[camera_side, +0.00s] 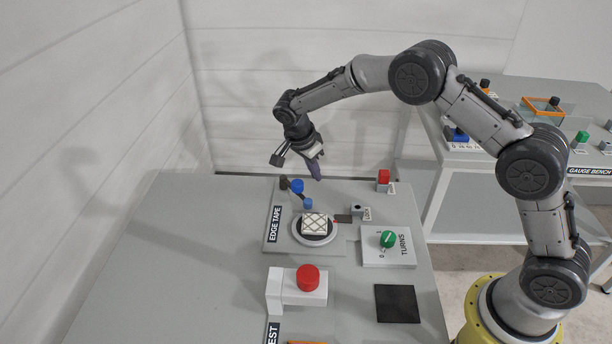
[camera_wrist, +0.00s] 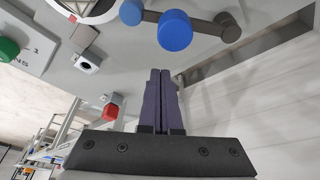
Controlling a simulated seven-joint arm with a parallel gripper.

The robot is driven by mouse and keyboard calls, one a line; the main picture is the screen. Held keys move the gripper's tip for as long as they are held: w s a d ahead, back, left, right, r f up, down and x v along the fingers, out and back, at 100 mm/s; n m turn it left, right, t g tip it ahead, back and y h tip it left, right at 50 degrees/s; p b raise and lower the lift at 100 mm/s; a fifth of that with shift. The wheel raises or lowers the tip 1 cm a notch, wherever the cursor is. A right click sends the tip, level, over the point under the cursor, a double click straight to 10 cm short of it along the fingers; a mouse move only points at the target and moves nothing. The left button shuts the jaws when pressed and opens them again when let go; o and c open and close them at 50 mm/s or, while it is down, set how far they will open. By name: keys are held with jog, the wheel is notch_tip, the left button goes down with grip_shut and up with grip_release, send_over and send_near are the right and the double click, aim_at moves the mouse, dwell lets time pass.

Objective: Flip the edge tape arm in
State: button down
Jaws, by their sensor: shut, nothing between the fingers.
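The edge tape arm is a short dark bar (camera_wrist: 200,25) with a dark pivot post (camera_wrist: 228,26) at one end and a smaller blue roller (camera_wrist: 131,12) at the other. A large blue knob (camera_wrist: 175,31) stands on the bar between them; it also shows in the side view (camera_side: 297,186). The roller (camera_side: 308,203) is close to the round turntable (camera_side: 298,235), which carries a quilted white block (camera_side: 315,222). I cannot tell whether they touch. My gripper (camera_side: 317,177) is shut and empty, above and right of the knob; its fingertips (camera_wrist: 160,72) show below the knob in the wrist view.
A red button (camera_side: 383,177), a small grey block (camera_side: 357,209) and a green TURNS dial (camera_side: 388,239) stand right of the station. A white block with a red button (camera_side: 308,278) is in front. A dark slot (camera_wrist: 260,45) lies beyond the pivot.

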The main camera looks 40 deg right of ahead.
jog(key=v, duration=0.9)
jog(key=shift+d+r, duration=0.25)
jog(key=shift+r, duration=0.25)
jog(key=shift+w, duration=0.1)
